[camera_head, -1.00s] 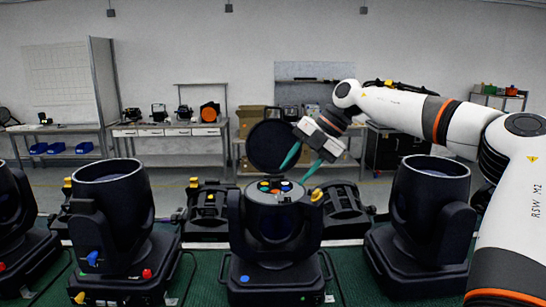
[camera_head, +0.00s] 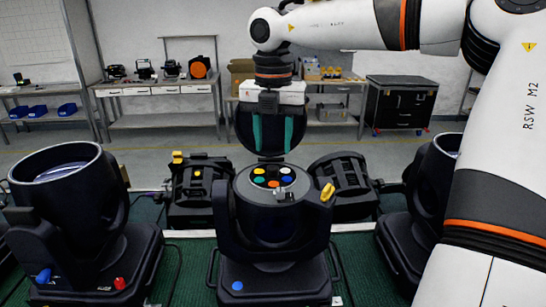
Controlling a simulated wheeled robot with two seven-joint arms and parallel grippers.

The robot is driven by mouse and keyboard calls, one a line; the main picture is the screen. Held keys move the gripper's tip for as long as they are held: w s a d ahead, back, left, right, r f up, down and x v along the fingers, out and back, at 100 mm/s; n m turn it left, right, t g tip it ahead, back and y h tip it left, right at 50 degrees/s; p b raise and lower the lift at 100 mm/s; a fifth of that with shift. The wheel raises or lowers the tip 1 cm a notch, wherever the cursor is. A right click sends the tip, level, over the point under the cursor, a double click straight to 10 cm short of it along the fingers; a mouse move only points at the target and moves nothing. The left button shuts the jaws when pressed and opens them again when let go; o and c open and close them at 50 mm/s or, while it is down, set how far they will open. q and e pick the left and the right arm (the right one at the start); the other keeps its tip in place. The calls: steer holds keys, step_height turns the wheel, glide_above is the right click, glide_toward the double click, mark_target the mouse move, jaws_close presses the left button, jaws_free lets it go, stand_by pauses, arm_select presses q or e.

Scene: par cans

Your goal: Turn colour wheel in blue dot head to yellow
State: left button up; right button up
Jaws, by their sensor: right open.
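The blue dot head (camera_head: 272,240) is the black lamp head in the middle, with a blue dot (camera_head: 237,286) on its base. Its top is open, with the round lid (camera_head: 242,128) standing up behind. Inside the top is the colour wheel (camera_head: 272,177) with several small coloured discs, among them blue, green and orange. Which disc is selected I cannot tell. My right gripper (camera_head: 272,148) points straight down above the wheel, in front of the lid, with its two teal fingers apart and empty. The fingertips appear clear of the wheel. My left gripper is not in view.
A yellow latch (camera_head: 327,192) sits at the blue dot head's right rim. Another head (camera_head: 70,215) with blue and red knobs stands left; one more (camera_head: 415,215) stands right, partly behind my arm. Low black fixtures (camera_head: 200,190) lie behind. Green mat (camera_head: 185,265) shows between the heads.

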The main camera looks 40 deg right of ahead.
mark_target(273, 167)
steer(key=f, duration=0.4)
steer(key=shift+w+d+f+p, duration=0.15)
steer(key=shift+w+p, duration=0.05)
steer(key=shift+p, duration=0.15)
steer(key=shift+s+f, duration=0.1)
steer(key=shift+f, duration=0.45)
jaws_close()
